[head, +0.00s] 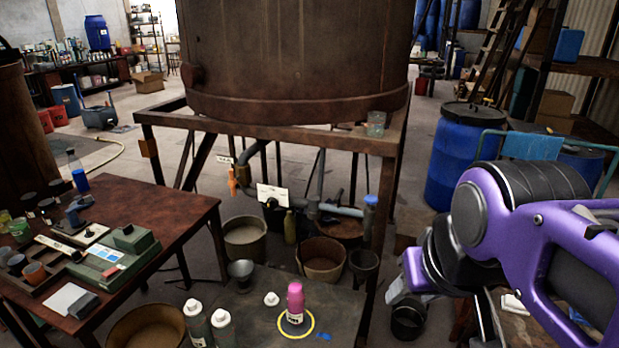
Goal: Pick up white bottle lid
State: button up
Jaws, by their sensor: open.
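A small white bottle lid (271,299) lies on the dark low table (250,318) at the bottom middle. A pink bottle (295,303) stands just right of it on a yellow-ringed round spot. Two grey-white bottles with white caps, one (197,322) and another (222,328), stand left of the lid. My gripper (397,291) is at the right end of the view, at the end of my purple arm, well right of the lid and apart from it. It is seen small and partly hidden by the wrist; its jaws are open and nothing shows in them.
A metal cup (241,273) stands behind the lid. A large rusty vat (295,60) on a stand rises behind the table. A brown table (165,222) with a green scale (112,256) is at left. Pots sit under the vat. A blue drum (458,160) stands at right.

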aim_at(272, 300)
jog(key=u, duration=0.6)
jog(key=k+j+z, duration=0.15)
jog(key=j, duration=0.2)
jog(key=k+j+z, duration=0.15)
jog(key=i+j+z, duration=0.15)
jog(key=j, duration=0.2)
jog(key=i+j+z, duration=0.2)
jog(key=j, duration=0.15)
jog(key=i+j+z, duration=0.15)
jog(key=j, duration=0.25)
jog(key=i+j+z, duration=0.2)
jog(key=j, duration=0.2)
jog(key=j+z, duration=0.15)
jog(key=j, duration=0.25)
